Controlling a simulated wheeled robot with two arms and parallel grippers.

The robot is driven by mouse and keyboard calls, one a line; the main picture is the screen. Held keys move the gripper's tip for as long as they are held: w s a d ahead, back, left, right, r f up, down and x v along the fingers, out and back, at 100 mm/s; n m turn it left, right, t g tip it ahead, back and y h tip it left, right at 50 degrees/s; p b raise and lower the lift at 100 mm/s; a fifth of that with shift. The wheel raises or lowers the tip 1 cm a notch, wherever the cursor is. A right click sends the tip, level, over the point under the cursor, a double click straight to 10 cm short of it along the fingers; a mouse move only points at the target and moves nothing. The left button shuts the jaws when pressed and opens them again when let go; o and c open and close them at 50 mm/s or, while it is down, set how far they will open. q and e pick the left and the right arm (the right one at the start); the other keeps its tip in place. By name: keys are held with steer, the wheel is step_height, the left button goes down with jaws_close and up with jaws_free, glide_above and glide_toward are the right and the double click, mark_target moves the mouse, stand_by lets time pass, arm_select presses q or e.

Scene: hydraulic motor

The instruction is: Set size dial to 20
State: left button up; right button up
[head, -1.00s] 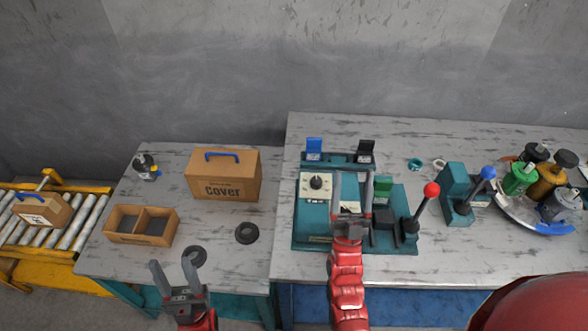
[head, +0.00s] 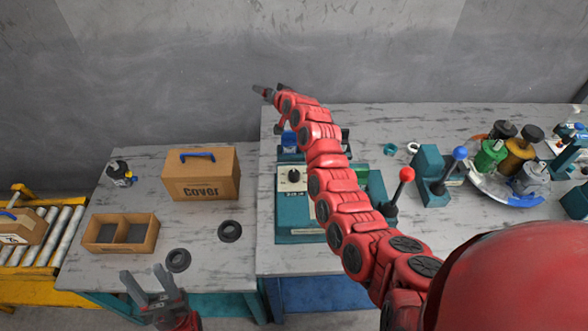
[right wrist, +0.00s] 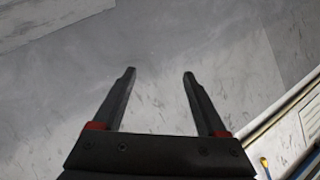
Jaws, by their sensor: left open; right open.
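The size dial (head: 294,176) is a black knob on a pale plate, on the left part of the teal machine (head: 296,222) on the right table. Its number marks are too small to read. My right arm crosses over the machine and hides much of its middle. My right gripper (head: 262,92) is beyond the machine near the wall, small in the head view. In the right wrist view its fingers (right wrist: 160,74) are apart with nothing between them. My left gripper (head: 147,276) is open and empty at the front edge of the left table, away from the dial.
A red-knobbed lever (head: 407,174) stands right of my right arm, and a blue-knobbed lever (head: 460,153) farther right. A round tray (head: 480,188) holds several bottles. On the left table are a Cover box (head: 201,176), a divided box (head: 121,248) and black rings (head: 230,231).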

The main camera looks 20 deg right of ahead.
steer(key=s+a+r+n+g+y, duration=0.1)
steer(key=s+a+r+n+g, duration=0.1)
steer(key=s+g, duration=0.25)
steer(key=n+g+h, duration=0.2)
steer(key=g+h, duration=0.1)
steer(key=g, duration=0.6)
glide_above(294, 173)
step_height(294, 173, down, 7)
step_height(294, 173, down, 8)
steer(key=p, duration=0.3)
steer(key=shift+d+r, duration=0.15)
steer(key=shift+f, duration=0.65)
jaws_close()
